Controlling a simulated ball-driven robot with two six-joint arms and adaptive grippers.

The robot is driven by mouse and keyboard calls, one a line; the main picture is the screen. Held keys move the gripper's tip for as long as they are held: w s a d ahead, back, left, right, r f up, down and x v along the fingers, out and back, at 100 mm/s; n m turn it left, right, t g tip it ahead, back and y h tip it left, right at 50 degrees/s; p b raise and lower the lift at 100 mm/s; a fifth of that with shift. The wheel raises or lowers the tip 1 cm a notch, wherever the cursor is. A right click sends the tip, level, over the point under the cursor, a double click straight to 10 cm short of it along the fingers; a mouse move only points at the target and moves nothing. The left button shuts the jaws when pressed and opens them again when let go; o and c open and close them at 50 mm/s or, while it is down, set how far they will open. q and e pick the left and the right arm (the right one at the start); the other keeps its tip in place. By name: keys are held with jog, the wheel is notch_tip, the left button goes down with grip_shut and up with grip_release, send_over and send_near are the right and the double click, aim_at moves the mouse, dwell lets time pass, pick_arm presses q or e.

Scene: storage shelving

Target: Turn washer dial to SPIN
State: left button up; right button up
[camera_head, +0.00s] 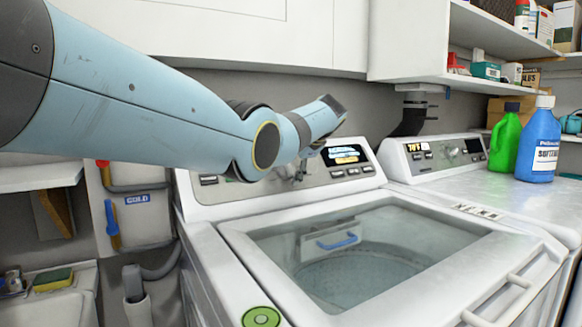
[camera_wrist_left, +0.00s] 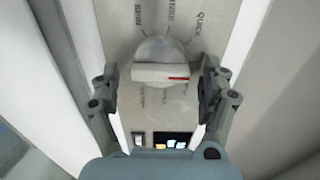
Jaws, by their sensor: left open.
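The washer (camera_head: 212,237) has a glass lid and a slanted control panel (camera_head: 368,170). In the left wrist view, its round dial (camera_wrist_left: 162,50) has a pale raised grip bar with a red mark at the right end. The bar lies roughly level in the picture, the red mark pointing right. The printed word SPIN (camera_wrist_left: 137,15) is at the upper left of the dial, with QUICK at the upper right. My left gripper (camera_wrist_left: 160,75) is open, a finger on each side of the dial, apparently apart from it. In the head view, my arm hides the dial and most of the gripper.
A lit display (camera_head: 345,155) and buttons are beside the dial. A second machine (camera_head: 440,152) stands to the right, with a green jug (camera_head: 504,143) and a blue bottle (camera_head: 538,145) on top. White cabinets (camera_head: 250,35) hang above the washer.

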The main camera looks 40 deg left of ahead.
pick_arm(q)
jog(key=c, duration=1.2)
jog(key=shift+o, duration=0.2)
